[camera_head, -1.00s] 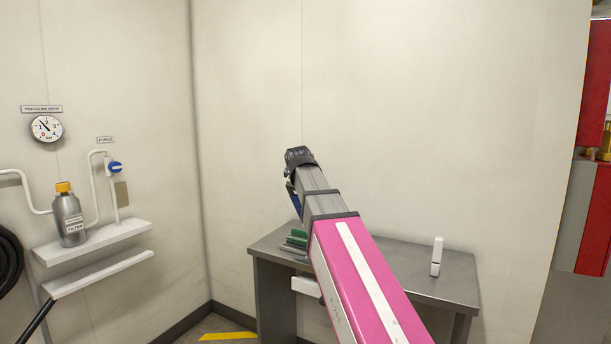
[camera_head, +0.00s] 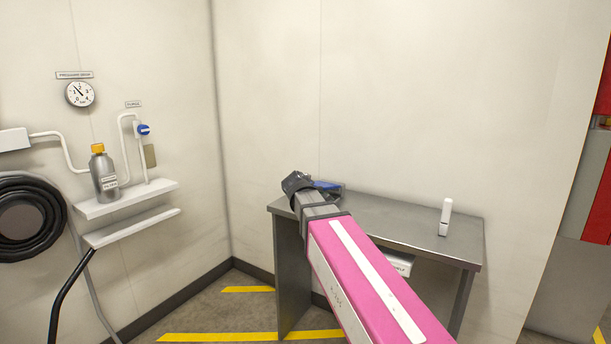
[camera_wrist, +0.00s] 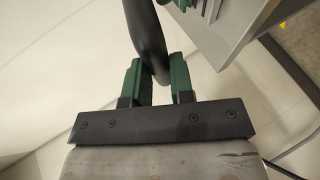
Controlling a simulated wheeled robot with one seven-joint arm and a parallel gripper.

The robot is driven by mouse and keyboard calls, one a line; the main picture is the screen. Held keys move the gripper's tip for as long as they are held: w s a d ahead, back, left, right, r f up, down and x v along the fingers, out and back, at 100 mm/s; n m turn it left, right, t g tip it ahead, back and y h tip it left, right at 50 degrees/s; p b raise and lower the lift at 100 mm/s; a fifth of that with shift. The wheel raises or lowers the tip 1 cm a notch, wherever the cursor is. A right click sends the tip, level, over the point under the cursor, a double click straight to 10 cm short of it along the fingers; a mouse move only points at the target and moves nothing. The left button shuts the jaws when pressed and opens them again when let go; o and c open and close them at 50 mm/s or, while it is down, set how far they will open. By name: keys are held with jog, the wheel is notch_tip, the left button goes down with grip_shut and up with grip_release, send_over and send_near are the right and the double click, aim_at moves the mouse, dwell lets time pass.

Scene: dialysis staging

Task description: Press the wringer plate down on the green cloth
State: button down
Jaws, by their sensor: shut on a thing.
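My gripper (camera_wrist: 157,68) has two green fingers on either side of a thick black handle (camera_wrist: 146,28) and is shut on it. The handle runs up out of the wrist view, so what it joins is hidden; I cannot make out the wringer plate. A small green thing (camera_wrist: 209,9) shows at the top of the wrist view by a grey surface; I cannot tell whether it is the green cloth. In the head view my arm covers the left end of the bench, and no green cloth shows there. A blue part (camera_head: 327,186) shows just beyond my wrist.
The grey metal bench (camera_head: 415,228) stands against the wall, with a small white upright device (camera_head: 445,217) on its right. At left are a wall shelf (camera_head: 128,199) with a grey bottle (camera_head: 104,177), a gauge (camera_head: 80,94) and a coiled black hose (camera_head: 27,217).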

jog(key=f, duration=0.5)
jog(key=shift+s+a+f, duration=0.15)
jog(key=shift+s, duration=0.25)
jog(key=c, duration=1.7)
grip_release()
jog(key=shift+f, duration=0.4)
jog(key=o, duration=0.6)
jog(key=shift+f, duration=0.65)
jog(key=shift+c, duration=0.2)
jog(key=shift+o, duration=0.2)
jog(key=o, duration=0.7)
jog(key=shift+w, duration=0.1)
jog(key=shift+c, duration=0.2)
